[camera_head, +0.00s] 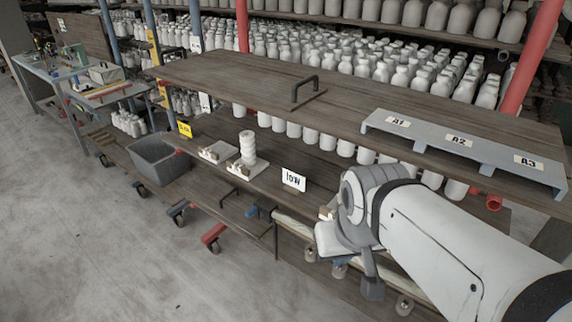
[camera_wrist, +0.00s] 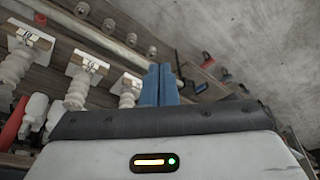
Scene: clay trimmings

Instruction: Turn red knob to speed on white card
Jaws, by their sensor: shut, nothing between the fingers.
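The white card (camera_head: 293,179) stands upright at the front edge of the wooden shelf, left of my arm. Its black lettering looks like "low". I cannot pick out the red knob for certain in either view; my wrist may hide part of the shelf front. My gripper shows in the wrist view as two blue fingers (camera_wrist: 159,84), shut together with nothing between them. In the head view my wrist is right of the card and in front of the shelf edge, and the fingertips are hidden.
A yellow card (camera_head: 184,129) is further left, above a grey bin (camera_head: 158,160). A grey rack (camera_head: 470,152) marked A1, A2, A3 lies on the upper shelf. Open floor (camera_head: 110,250) lies at the left.

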